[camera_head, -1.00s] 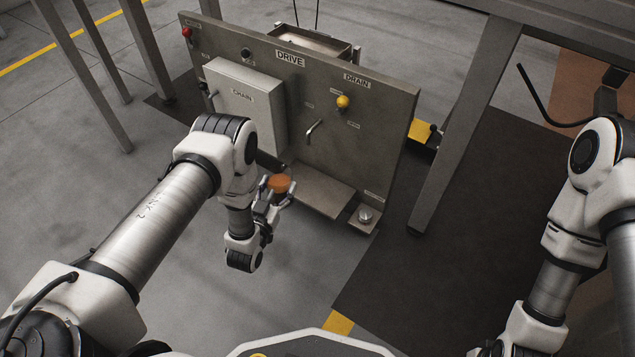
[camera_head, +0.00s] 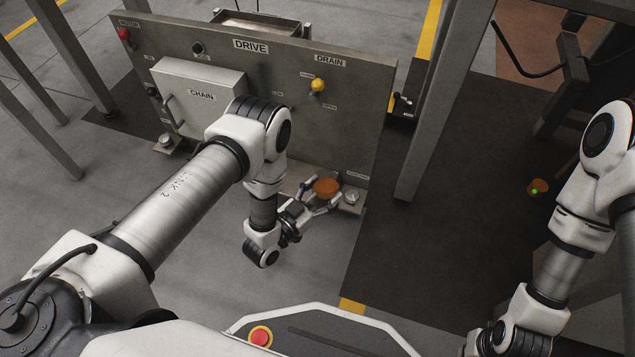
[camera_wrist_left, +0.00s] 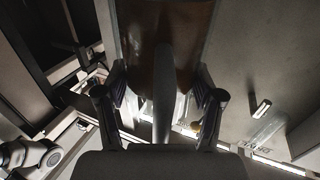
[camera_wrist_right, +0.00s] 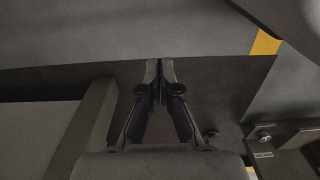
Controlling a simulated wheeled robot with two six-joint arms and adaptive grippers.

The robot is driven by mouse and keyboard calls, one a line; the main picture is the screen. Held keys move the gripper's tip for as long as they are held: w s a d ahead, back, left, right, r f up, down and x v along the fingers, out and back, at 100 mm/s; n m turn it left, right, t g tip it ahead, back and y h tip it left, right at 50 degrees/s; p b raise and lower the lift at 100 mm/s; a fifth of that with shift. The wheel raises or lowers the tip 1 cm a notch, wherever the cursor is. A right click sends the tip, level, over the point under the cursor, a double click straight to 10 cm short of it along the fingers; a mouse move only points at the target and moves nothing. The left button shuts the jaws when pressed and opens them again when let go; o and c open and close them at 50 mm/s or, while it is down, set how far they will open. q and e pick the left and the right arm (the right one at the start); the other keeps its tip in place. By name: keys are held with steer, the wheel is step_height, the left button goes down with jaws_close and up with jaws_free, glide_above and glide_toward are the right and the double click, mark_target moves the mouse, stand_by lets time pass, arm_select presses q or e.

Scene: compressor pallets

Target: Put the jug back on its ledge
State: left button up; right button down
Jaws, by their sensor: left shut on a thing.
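My left gripper (camera_head: 316,204) is shut on the jug (camera_head: 327,187), whose orange-brown top shows in the head view. The jug is in front of the lower right of the panel, over or near the flat metal ledge (camera_head: 298,176). The arm hides part of this ledge, and I cannot tell whether the jug touches it. My right gripper (camera_wrist_right: 160,72) is empty, its fingertips together, over the floor.
The upright panel (camera_head: 290,105) carries a CHAIN box (camera_head: 198,95), a yellow knob (camera_head: 317,85) and a red button (camera_head: 124,34). A round metal cap (camera_head: 351,196) sits on a small ledge beside the jug. A steel post (camera_head: 428,125) stands right of the panel.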

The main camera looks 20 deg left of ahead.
arm_select(q)
steer(key=w+a+f+b, duration=0.1)
steer(key=w+b, duration=0.1)
steer(key=w+a+f+b, duration=0.2)
steer(key=w, duration=0.1)
steer(key=w+a+f+b, duration=0.1)
steer(key=w+b, duration=0.2)
steer(key=shift+a+f, duration=0.2)
steer(key=shift+f, duration=0.15)
steer(key=shift+r, duration=0.25)
steer(key=shift+f, duration=0.15)
steer(key=o, duration=1.3)
steer(key=shift+c, duration=0.2)
